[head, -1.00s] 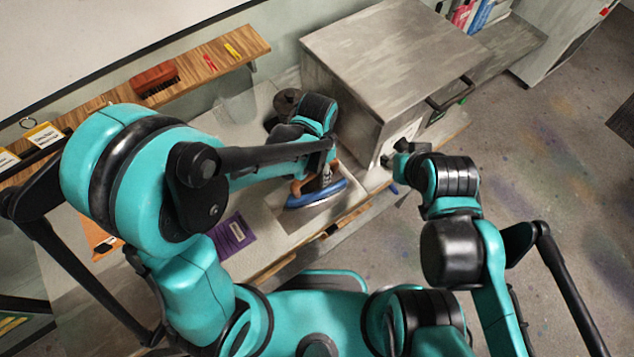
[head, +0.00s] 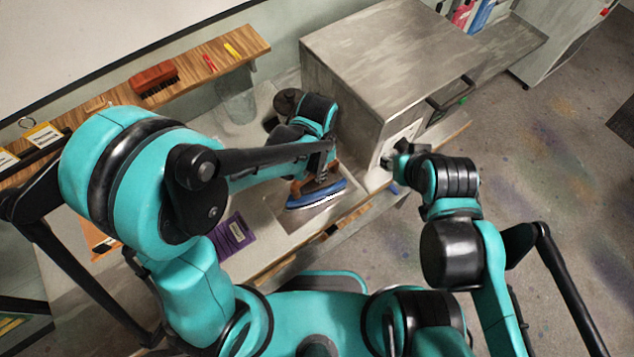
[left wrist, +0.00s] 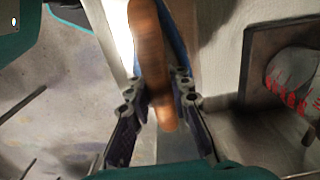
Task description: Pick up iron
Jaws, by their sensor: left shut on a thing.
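The iron (head: 316,197) has a blue body and an orange-brown handle. It is on or just above the worktop in front of the large grey box; I cannot tell whether it touches the surface. My left gripper (head: 322,176) is shut on its handle from above. In the left wrist view, the handle (left wrist: 150,62) runs between the two dark fingers (left wrist: 160,100), with a strip of the blue body behind it. My right gripper (head: 395,160) is beside the grey box's front, away from the iron; its fingers are too small to read.
The large grey box (head: 385,50) with a dark handle stands just behind and right of the iron. A purple packet (head: 232,233) lies to the left. A wooden shelf (head: 200,72) holds a brush (head: 153,77). The worktop's front edge is close to the iron.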

